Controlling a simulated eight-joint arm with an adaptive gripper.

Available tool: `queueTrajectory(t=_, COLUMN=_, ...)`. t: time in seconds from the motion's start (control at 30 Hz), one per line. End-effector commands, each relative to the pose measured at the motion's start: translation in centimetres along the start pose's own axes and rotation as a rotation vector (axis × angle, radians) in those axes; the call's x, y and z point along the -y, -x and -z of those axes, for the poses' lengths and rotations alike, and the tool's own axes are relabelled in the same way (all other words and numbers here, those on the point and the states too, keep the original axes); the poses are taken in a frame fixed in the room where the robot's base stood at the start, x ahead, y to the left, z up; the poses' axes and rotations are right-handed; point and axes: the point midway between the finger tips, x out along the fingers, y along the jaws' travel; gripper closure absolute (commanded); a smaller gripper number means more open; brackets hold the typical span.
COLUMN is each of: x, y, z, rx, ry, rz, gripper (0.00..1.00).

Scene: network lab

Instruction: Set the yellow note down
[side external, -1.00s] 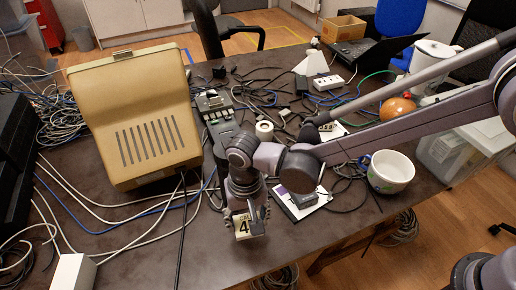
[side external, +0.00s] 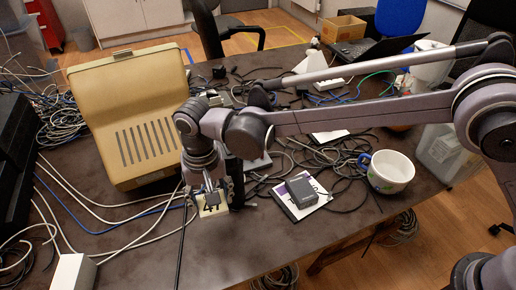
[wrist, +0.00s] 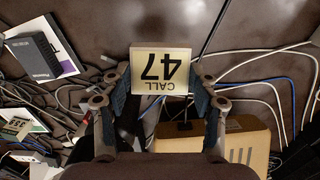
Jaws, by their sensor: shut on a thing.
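The yellow note (wrist: 161,72) is a thick pale yellow pad printed "CALL 47". It sits between the fingers of my gripper (wrist: 160,96) in the wrist view, with a finger pressed to each side. In the side external view the note (side external: 212,205) hangs below my gripper (side external: 209,192), in front of the beige monitor's right corner. A finger covers part of its print there. I cannot tell whether its lower edge touches the table (side external: 240,255).
The beige monitor (side external: 125,120) stands close behind on the left. White and blue cables (side external: 130,235) cross the table around it. A grey box (side external: 301,190) on a white booklet and a white mug (side external: 390,172) are to the right. The front middle of the table is mostly clear.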

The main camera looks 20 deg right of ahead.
Motion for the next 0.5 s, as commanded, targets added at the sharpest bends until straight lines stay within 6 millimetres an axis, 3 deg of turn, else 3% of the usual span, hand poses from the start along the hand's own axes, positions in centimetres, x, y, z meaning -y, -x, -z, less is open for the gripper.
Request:
queueTrajectory(t=0.03, x=2.1, y=-0.1, z=-0.3, rx=0.0, ry=0.017, rz=0.0, gripper=0.75)
queueTrajectory(t=0.2, x=7.0, y=-0.5, z=-1.5, rx=0.0, ry=0.048, rz=0.0, gripper=0.75)
queueTrajectory(t=0.3, x=9.0, y=-0.7, z=-2.3, rx=-0.001, ry=0.059, rz=0.0, gripper=0.75)
queueTrajectory(t=0.5, x=10.8, y=-1.1, z=-3.1, rx=-0.001, ry=0.072, rz=0.0, gripper=0.75)
